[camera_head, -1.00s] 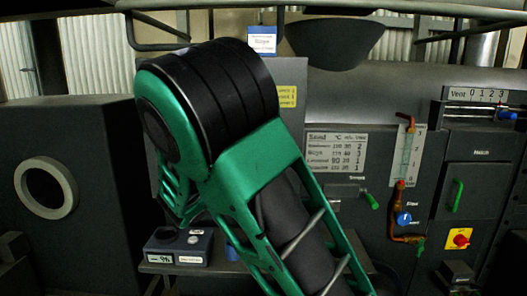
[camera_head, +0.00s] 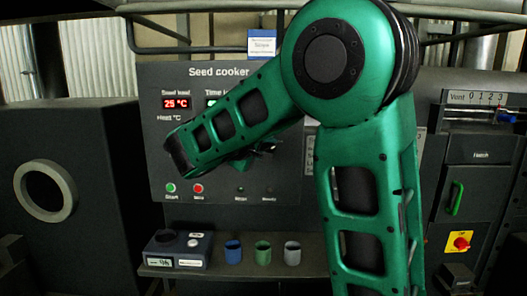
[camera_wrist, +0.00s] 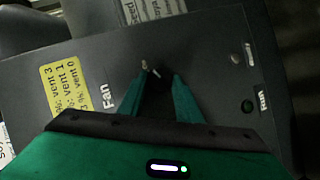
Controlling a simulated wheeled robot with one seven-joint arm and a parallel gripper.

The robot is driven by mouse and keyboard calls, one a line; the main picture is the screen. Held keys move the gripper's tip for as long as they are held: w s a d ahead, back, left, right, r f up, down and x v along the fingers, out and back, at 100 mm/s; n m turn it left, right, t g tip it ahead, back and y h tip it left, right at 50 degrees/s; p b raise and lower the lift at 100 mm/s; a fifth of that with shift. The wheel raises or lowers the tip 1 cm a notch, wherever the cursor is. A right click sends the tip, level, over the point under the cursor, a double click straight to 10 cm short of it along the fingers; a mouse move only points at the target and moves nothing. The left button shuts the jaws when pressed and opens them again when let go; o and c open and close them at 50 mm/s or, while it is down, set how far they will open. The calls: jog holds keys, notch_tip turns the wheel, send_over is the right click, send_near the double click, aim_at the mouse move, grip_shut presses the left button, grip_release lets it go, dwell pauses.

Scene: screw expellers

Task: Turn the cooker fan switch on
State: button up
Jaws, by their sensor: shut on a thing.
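In the wrist view, a small dark round knob (camera_wrist: 158,73) with a white pointer line sits on a grey panel (camera_wrist: 215,70) beside the word "Fan". The pointer's setting is hard to read. The two green fingers of my gripper (camera_wrist: 160,85) stand on either side of the knob and are shut on it. In the head view, the seed cooker panel (camera_head: 220,73) is partly covered by my green arm; the fan knob cannot be made out there.
A yellow vent label (camera_wrist: 66,85) is left of the knob. Below the cooker panel, a shelf (camera_head: 215,272) holds a blue cup (camera_head: 232,252), a green cup (camera_head: 263,252), a grey cup (camera_head: 292,253) and a dark scale (camera_head: 178,250).

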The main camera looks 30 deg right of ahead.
jog(key=shift+s+f, duration=0.1)
jog(key=shift+f, duration=0.1)
dwell(0.4)
jog(key=o, duration=1)
jog(key=shift+r, duration=0.1)
jog(key=v, duration=1)
jog(key=shift+a+r, duration=0.15)
jog(key=shift+a, duration=0.1)
